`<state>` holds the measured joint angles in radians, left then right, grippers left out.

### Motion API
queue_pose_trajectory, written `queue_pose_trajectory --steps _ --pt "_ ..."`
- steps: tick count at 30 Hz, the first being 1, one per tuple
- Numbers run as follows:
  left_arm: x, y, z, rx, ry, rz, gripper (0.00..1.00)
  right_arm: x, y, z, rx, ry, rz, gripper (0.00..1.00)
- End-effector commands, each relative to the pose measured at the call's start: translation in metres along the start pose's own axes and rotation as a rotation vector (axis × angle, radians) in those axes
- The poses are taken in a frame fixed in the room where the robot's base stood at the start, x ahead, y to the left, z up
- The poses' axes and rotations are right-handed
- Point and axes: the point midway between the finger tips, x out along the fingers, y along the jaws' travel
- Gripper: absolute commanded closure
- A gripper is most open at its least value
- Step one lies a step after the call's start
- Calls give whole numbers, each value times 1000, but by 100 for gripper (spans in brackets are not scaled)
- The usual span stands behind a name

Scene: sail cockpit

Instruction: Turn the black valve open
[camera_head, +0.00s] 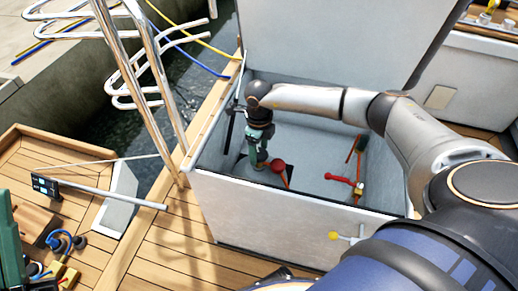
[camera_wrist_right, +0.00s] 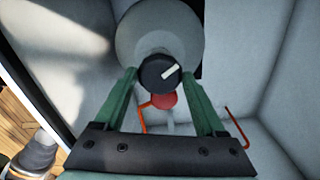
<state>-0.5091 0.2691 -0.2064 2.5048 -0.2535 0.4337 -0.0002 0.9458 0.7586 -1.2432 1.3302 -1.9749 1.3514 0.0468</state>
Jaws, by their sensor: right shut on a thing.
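The black valve (camera_wrist_right: 161,74) is a round black knob with a white mark on its face, in front of a large grey round body. In the right wrist view it sits between the green fingers of my right gripper (camera_wrist_right: 160,77), which is shut on its sides. In the head view my right gripper (camera_head: 258,150) reaches down into the open white locker (camera_head: 290,212) near its left wall. The valve is hidden behind the gripper there.
A red round knob (camera_head: 277,166) is close to the right gripper. A red-handled valve (camera_head: 341,181) is farther right in the locker. The raised lid (camera_head: 340,40) stands behind my right arm.

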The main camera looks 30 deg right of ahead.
Motion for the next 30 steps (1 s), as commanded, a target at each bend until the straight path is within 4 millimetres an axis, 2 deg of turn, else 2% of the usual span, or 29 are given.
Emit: queue_pose_trajectory --steps 18,30 --pt "-3 2 -2 0 22 5 100 0 0 0 -584 -2 -2 83" --pt "-6 5 2 -9 19 8 100 0 0 0 -883 -1 -1 83"
